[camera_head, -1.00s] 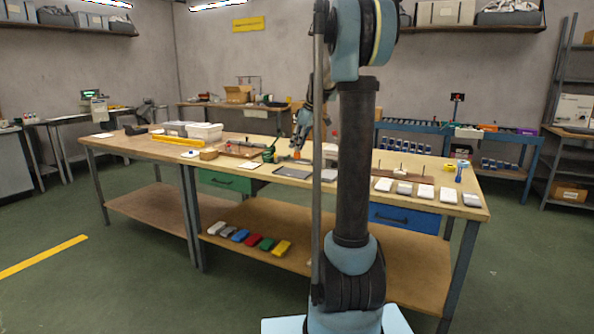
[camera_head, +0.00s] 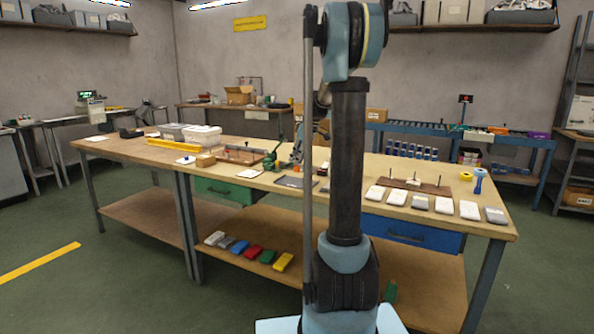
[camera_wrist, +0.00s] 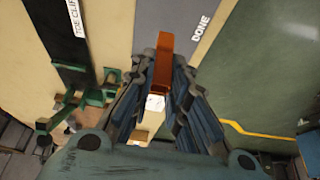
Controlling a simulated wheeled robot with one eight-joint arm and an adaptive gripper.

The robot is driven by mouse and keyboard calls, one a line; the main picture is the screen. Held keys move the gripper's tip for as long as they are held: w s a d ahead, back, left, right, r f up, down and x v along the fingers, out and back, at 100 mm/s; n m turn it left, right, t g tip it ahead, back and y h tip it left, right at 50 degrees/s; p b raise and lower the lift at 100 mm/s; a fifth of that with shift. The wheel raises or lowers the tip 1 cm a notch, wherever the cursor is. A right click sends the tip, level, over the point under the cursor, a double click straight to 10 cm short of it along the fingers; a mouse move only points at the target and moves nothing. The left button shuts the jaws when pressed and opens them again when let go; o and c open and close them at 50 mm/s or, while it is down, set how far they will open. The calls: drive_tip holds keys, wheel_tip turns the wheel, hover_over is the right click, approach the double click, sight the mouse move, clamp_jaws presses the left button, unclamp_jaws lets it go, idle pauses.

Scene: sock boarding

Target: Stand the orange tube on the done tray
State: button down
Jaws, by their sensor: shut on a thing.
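The orange tube (camera_wrist: 164,50) is between the two fingers of my gripper (camera_wrist: 162,75) in the wrist view, and the fingers are shut on it. Its far end sticks out past the fingertips. The done tray (camera_wrist: 178,22) is a flat dark grey surface with white DONE lettering, at the top of the wrist view by the tube's far end. I cannot tell whether the tube touches it.
A green clamp-like device (camera_wrist: 80,95) stands left of my gripper, near a black strip marked TOE CLIP (camera_wrist: 62,45). In the head view, several white and grey packets (camera_head: 420,202) and a wooden board with pegs (camera_head: 413,184) lie to the right. My arm hides part of the table.

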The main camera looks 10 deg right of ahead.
drive_tip(key=shift+f, duration=2.15)
drive_tip(key=c, duration=1.6)
unclamp_jaws()
drive_tip(key=shift+o, duration=0.2)
drive_tip(key=shift+s, duration=0.1)
